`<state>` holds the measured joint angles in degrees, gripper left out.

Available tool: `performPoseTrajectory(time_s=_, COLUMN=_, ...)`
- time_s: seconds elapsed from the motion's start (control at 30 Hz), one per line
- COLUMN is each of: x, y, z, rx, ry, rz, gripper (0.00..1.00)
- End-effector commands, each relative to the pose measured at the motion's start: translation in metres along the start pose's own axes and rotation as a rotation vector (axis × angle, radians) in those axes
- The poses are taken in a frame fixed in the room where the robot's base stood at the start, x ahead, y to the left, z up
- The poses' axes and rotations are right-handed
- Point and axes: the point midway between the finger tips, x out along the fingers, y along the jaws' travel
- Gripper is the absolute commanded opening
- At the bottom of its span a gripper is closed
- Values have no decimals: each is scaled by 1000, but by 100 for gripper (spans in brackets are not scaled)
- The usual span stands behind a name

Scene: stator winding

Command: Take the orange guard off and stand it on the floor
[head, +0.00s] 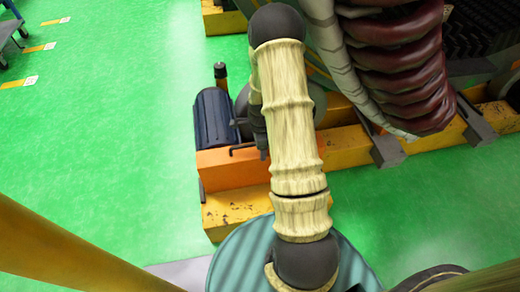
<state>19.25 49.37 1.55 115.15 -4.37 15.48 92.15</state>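The orange guard (228,168) is a box-like cover on the yellow base frame, in the middle of the head view, in front of a dark blue ribbed motor (214,116). A thin dark handle (240,149) shows at its top. My arm crosses in front and hides the guard's right part. The dark end of my gripper (262,145) shows just left of the arm, pointing down close above the guard by the handle. I cannot tell whether it touches the handle. Its fingers are too small and too covered to read.
The scuffed yellow frame (235,213) runs under the guard and off to the right. A large dark red coil (405,75) hangs at the upper right, close to my arm. Green floor (110,150) is clear on the left. A blue cart (10,28) stands far upper left.

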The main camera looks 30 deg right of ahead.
Motion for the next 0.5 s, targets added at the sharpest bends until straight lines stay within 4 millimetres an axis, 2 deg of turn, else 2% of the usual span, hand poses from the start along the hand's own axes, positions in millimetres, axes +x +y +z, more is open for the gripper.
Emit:
performPoseTrajectory(time_s=0.27, x=-56, y=-1, z=0, rx=-2, ry=1, rz=-5, gripper=39)
performPoseTrajectory(time_s=0.5, x=-116, y=-1, z=0, rx=-2, ry=1, rz=-6, gripper=39)
